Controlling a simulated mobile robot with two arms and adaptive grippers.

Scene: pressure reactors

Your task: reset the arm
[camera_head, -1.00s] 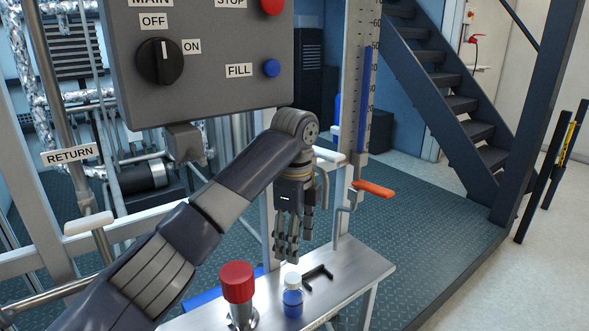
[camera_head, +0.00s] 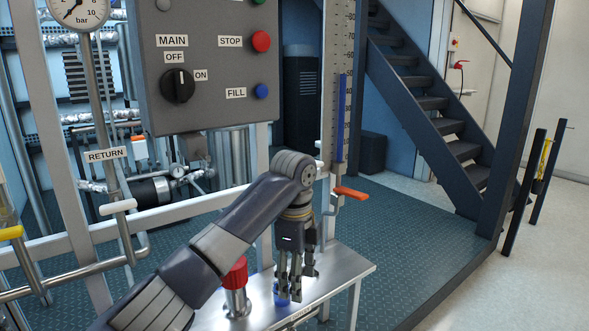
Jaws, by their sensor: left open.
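My left arm comes in from the lower left. Its gripper (camera_head: 291,287) points down over the metal bench (camera_head: 345,272), with its fingers apart. In this view the fingers overlap the blue bottle (camera_head: 281,298), which is mostly hidden behind them. I cannot tell whether they touch it, and no grip on it shows. My right gripper is not in view.
A red-capped metal piece (camera_head: 236,285) stands on the bench, partly behind my arm. A grey control panel (camera_head: 215,65) hangs behind. An orange lever (camera_head: 350,193) sticks out below the level gauge. Stairs (camera_head: 440,120) rise at the right. Green floor lies clear right of the bench.

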